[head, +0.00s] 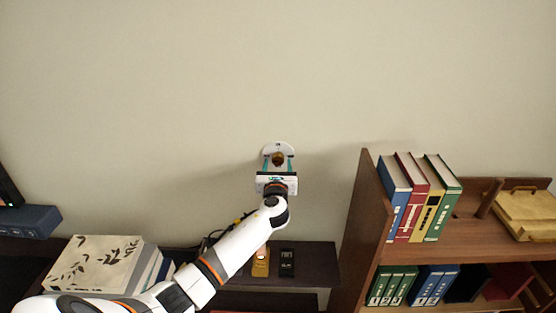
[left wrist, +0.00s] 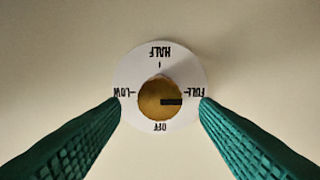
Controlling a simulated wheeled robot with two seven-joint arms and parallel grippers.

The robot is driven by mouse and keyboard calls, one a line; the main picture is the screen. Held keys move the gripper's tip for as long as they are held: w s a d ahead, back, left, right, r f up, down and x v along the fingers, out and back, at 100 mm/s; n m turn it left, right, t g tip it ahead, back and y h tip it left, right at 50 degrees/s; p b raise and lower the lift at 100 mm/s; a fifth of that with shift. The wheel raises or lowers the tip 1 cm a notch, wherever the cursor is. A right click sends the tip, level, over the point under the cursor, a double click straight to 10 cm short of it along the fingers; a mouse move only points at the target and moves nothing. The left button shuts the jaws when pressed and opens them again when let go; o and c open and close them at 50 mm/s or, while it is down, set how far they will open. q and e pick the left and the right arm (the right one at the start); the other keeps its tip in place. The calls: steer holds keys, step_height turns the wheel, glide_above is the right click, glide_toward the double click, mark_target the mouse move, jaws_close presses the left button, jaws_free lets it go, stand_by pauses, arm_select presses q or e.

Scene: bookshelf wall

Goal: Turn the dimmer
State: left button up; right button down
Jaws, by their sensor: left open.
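The dimmer is a round white plate (head: 278,147) on the wall with a brass knob (head: 278,158) at its middle. In the left wrist view the plate (left wrist: 160,62) carries the words HALF, LOW, FULL and OFF, all upside down. The knob (left wrist: 155,99) has a dark pointer mark on its right side, toward FULL. My left gripper (head: 278,162) is in front of the dimmer. Its green fingers (left wrist: 160,103) are open, one on each side of the knob, with gaps to it. I cannot tell how far the fingertips are from the plate.
A dark low shelf (head: 315,260) below holds small items near my left forearm. A patterned box (head: 95,262) lies at the lower left. A brown bookshelf (head: 365,220) with several books (head: 415,195) stands at the right. The wall around the dimmer is bare.

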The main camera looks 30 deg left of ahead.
mark_target(278, 159)
arm_select(q)
steer(key=shift+x, duration=1.4)
steer(key=c, duration=1)
steer(key=shift+o, duration=0.2)
